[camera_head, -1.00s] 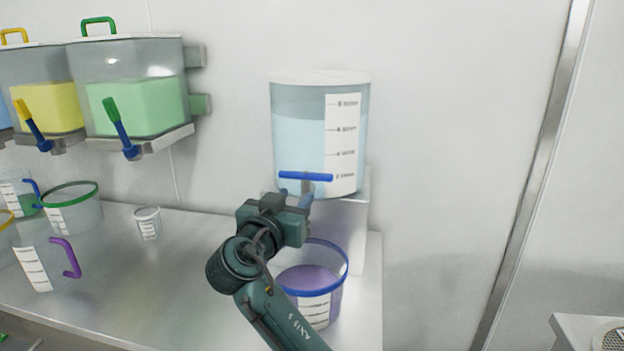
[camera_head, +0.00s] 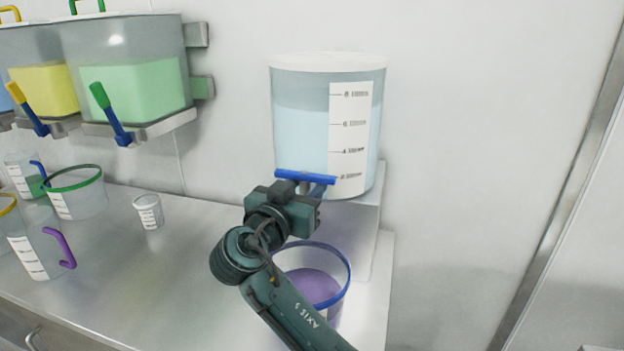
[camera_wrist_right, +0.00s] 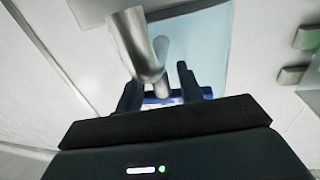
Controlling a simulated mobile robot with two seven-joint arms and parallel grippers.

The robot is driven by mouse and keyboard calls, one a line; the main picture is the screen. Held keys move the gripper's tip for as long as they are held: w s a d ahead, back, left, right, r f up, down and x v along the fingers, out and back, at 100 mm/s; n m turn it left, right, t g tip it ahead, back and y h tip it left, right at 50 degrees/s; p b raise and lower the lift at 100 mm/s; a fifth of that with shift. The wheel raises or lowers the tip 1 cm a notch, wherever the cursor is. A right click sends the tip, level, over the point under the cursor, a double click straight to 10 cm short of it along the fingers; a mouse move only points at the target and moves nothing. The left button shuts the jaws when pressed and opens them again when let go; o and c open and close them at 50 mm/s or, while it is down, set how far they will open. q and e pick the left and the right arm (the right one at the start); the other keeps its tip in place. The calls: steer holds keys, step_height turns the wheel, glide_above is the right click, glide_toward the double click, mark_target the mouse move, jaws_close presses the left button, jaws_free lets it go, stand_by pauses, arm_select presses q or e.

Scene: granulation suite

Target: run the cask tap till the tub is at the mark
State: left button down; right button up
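The cask (camera_head: 300,125) is a clear round vessel of pale blue liquid with a white scale, standing on a white stand. Its tap has a blue crossbar handle (camera_head: 292,175), roughly level in the head view. The blue-rimmed tub (camera_head: 341,292) stands below and holds purple liquid under its rim; my arm hides part of it and its scale. My right gripper (camera_head: 312,195) is just below the handle. In the right wrist view its fingers (camera_wrist_right: 158,90) are apart, with the blue handle (camera_wrist_right: 162,98) seen between and behind them, beside the metal spout (camera_wrist_right: 135,45). I cannot tell whether they touch.
Wall tanks of green (camera_head: 140,95) and yellow (camera_head: 45,88) liquid hang at the left. A small cup (camera_head: 149,212), a green-rimmed tub (camera_head: 85,195) and a purple-handled jug (camera_head: 35,255) stand on the steel bench (camera_head: 150,285). The bench between them and my arm is clear.

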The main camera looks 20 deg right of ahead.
steer(key=shift+w+d, duration=0.15)
steer(key=shift+w, duration=0.05)
stand_by(0.3)
jaws_close()
